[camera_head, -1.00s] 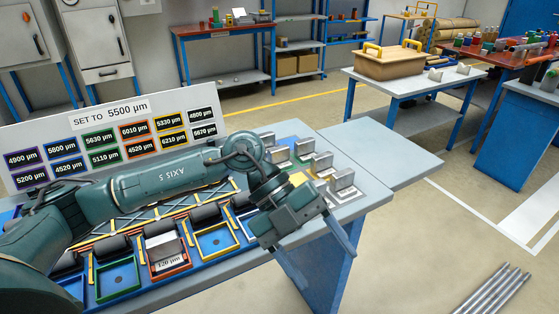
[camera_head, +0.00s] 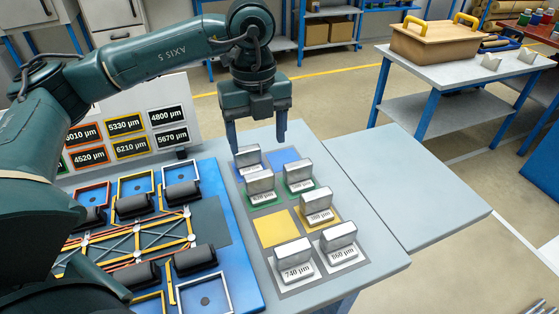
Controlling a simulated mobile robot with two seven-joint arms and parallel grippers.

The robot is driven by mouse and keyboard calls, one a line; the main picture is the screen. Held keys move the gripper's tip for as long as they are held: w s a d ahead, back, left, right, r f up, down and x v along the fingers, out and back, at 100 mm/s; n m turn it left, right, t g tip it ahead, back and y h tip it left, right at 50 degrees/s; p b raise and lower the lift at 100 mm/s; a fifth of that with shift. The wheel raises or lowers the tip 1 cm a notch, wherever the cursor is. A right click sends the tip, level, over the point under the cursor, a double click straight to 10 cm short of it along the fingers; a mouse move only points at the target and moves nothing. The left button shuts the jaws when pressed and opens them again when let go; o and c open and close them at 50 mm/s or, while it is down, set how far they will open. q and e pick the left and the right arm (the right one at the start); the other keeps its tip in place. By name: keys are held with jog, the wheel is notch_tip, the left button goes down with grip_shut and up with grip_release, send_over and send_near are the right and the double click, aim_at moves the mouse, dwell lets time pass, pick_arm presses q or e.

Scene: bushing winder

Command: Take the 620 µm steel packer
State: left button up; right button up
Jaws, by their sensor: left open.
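Several steel packers stand in two rows on coloured pads at the bench's right end. The packer on the left green pad (camera_head: 261,184) has a small label that seems to read 620 µm, though it is hard to read. My left gripper (camera_head: 257,140) points down with its two fingers apart and empty. In the picture it is above the blue pads and the back-left packer (camera_head: 248,158), up and slightly left of the green-pad packer. My right gripper is not in view.
Other packers are close by: one on the right green pad (camera_head: 299,173), one on yellow (camera_head: 320,207), and the 740 µm (camera_head: 295,257) and 860 µm (camera_head: 339,240) ones in front. The left yellow pad (camera_head: 276,228) is empty. The blue winder tray (camera_head: 226,262) lies left; bare bench (camera_head: 410,190) lies right.

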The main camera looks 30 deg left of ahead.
aim_at(261, 178)
pick_arm(q)
notch_tip(261, 178, down, 7)
jog(key=shift+r, duration=0.15)
jog(key=shift+f+p, duration=0.45)
jog(key=shift+f, duration=0.45)
notch_tip(261, 178, down, 4)
jog(key=shift+f+p, duration=0.25)
jog(key=shift+p, duration=0.1)
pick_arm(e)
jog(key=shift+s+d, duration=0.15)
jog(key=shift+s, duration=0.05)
pick_arm(q)
jog(key=shift+w, duration=0.1)
jog(key=c, duration=0.9)
